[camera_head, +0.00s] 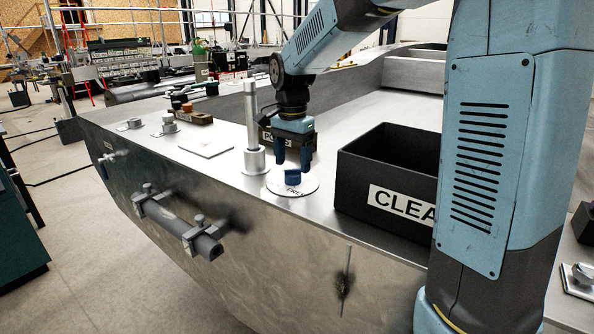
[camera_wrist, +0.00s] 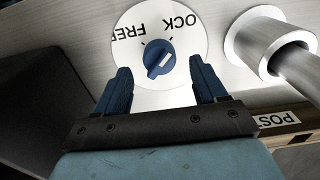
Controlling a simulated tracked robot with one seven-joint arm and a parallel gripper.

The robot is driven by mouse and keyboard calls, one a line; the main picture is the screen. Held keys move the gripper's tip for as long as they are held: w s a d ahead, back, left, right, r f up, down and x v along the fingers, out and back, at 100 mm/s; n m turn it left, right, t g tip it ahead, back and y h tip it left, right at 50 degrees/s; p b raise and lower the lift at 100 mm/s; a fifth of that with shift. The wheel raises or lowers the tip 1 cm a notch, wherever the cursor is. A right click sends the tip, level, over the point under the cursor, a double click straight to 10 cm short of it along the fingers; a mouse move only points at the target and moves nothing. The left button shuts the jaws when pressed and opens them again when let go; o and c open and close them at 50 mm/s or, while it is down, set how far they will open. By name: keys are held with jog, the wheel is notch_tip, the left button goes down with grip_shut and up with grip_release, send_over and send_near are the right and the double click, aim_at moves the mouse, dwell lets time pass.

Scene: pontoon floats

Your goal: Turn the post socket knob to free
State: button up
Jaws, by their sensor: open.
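The post socket knob (camera_head: 292,177) is a small blue knob on a round white dial plate (camera_head: 276,183) on the metal deck. In the wrist view the knob (camera_wrist: 159,57) carries a pale line on its lower part, running obliquely. The dial plate (camera_wrist: 195,45) reads FREE on the upper left and a partly cut LOCK on the upper right; which mark the knob points to is unclear. My gripper (camera_head: 293,163) is open just above the knob, its two blue fingers on either side and apart from it. The grey post (camera_head: 251,115) stands upright in its socket (camera_head: 255,160) beside the dial.
A black bin (camera_head: 350,193) labelled CLEA… stands close to the right of the dial. A dark box labelled POSTS (camera_head: 302,150) sits behind my gripper. A flat plate (camera_head: 206,149) lies to the left. The deck's near edge drops off in front, with a clamped pipe (camera_head: 170,226) on its side.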

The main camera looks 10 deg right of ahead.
aim_at(293, 169)
jog(key=shift+f, duration=1.75)
